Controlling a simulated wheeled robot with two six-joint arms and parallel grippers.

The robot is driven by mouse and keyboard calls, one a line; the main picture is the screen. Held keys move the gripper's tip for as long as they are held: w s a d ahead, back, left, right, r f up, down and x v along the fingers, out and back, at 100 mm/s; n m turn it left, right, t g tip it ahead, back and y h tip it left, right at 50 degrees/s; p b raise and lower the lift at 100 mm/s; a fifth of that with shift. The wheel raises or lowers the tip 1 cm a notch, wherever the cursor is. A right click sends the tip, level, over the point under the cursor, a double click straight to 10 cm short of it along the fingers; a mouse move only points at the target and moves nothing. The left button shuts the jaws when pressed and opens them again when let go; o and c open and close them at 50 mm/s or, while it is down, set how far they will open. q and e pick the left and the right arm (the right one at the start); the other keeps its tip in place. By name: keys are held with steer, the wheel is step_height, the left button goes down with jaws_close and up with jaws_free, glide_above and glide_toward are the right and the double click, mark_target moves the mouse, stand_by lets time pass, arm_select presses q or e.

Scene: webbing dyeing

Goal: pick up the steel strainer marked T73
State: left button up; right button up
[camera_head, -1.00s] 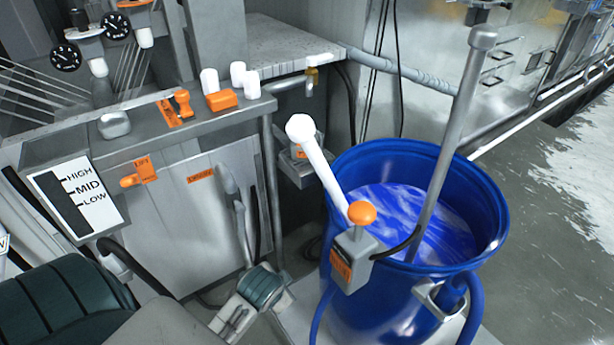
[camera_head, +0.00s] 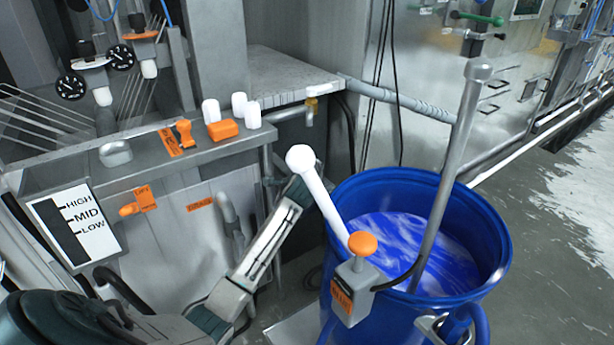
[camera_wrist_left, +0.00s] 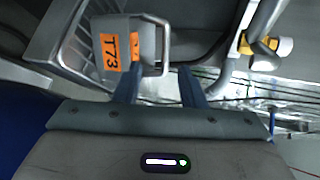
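The steel strainer marked T73 (camera_wrist_left: 117,46) shows in the left wrist view at the upper left, a grey body with an orange label. A pale loop handle (camera_wrist_left: 165,48) stands out from its right side. My left gripper (camera_wrist_left: 158,78) is open, its two dark fingers apart below the strainer. The handle's lower end appears between the fingertips; I cannot tell if they touch. In the head view my left arm (camera_head: 262,245) reaches up behind the white-knobbed rod and covers most of the strainer's spot. My right gripper is not in view.
A blue barrel (camera_head: 370,190) of blue liquid stands right of my left arm, with a grey pole in it. A white-knobbed rod (camera_head: 320,195) and an orange-button box (camera_head: 355,290) stand close by. A steel cabinet (camera_head: 170,225) is on the left. A yellow-collared fitting (camera_wrist_left: 244,44) is right of the fingers.

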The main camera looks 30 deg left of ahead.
arm_select(q)
steer(key=x, duration=0.6)
steer(key=shift+w+a+r+p, duration=0.15)
steer(key=shift+w+r+p, duration=0.15)
steer(key=shift+r+p, duration=0.1)
steer(key=shift+w+a+f, duration=0.2)
steer(key=shift+w+f, duration=0.05)
steer(key=shift+w, duration=0.15)
jaws_close()
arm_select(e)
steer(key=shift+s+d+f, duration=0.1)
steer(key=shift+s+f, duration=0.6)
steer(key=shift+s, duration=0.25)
